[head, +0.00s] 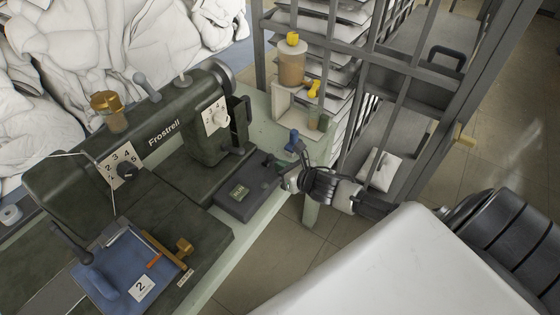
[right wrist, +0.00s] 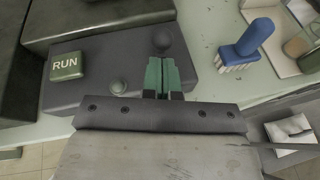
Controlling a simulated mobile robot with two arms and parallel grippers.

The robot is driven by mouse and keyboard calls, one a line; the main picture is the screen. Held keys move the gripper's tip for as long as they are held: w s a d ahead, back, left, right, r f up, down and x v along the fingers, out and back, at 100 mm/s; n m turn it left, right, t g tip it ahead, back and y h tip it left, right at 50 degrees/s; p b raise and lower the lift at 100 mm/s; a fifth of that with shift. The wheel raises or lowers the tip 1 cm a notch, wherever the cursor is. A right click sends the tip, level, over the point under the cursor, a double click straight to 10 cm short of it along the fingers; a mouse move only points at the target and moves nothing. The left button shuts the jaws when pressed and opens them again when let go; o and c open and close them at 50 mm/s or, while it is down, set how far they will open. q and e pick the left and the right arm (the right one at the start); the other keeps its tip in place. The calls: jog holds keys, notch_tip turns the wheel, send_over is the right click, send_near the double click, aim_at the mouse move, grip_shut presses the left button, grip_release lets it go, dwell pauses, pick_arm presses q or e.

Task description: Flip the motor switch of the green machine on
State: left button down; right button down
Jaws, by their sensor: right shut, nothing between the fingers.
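The dark green sewing machine (head: 160,135), marked "Frostrell", stands on a pale green table. At its right front is a dark box (head: 238,202) with a green RUN plate (head: 240,192). In the right wrist view the box (right wrist: 105,65) bears the RUN plate (right wrist: 66,61) and two dark round knobs, one (right wrist: 117,87) near its front edge and one (right wrist: 161,40) near its far right corner. My right gripper (head: 283,165) is shut and empty at the box's right end; its green fingertips (right wrist: 161,72) are just in front of the far knob. Contact cannot be told. My left gripper is out of view.
A blue brush (right wrist: 255,38) stands right of my right gripper. Jars (head: 292,62) and a small shelf stand behind it. A metal rack (head: 375,65) rises at the right. White duvets (head: 90,50) heap behind the machine.

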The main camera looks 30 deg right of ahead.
aim_at(269, 158)
jog(key=shift+w+r, duration=0.25)
jog(key=shift+w, duration=0.25)
jog(key=shift+r+p, duration=0.25)
jog(key=shift+p, duration=0.35)
jog(key=shift+w+a+r+g+p, duration=0.15)
jog(key=shift+w+r+g+p, duration=0.15)
jog(key=shift+g+p, duration=0.6)
jog(key=shift+w+a+r+p, duration=0.2)
jog(key=shift+w+r+p, duration=0.3)
jog(key=shift+p, duration=0.65)
jog(key=shift+w+a+r+p, duration=0.25)
jog(key=shift+w+p, duration=0.1)
jog(key=shift+w, duration=0.15)
jog(key=shift+w+a+r+p, duration=0.2)
jog(key=shift+w+p, duration=0.15)
jog(key=shift+w, duration=0.15)
jog(key=shift+w+a+p, duration=0.2)
jog(key=shift+w+a, duration=0.05)
jog(key=shift+w, duration=0.3)
jog(key=shift+w+a+p, duration=0.2)
jog(key=shift+w, duration=0.3)
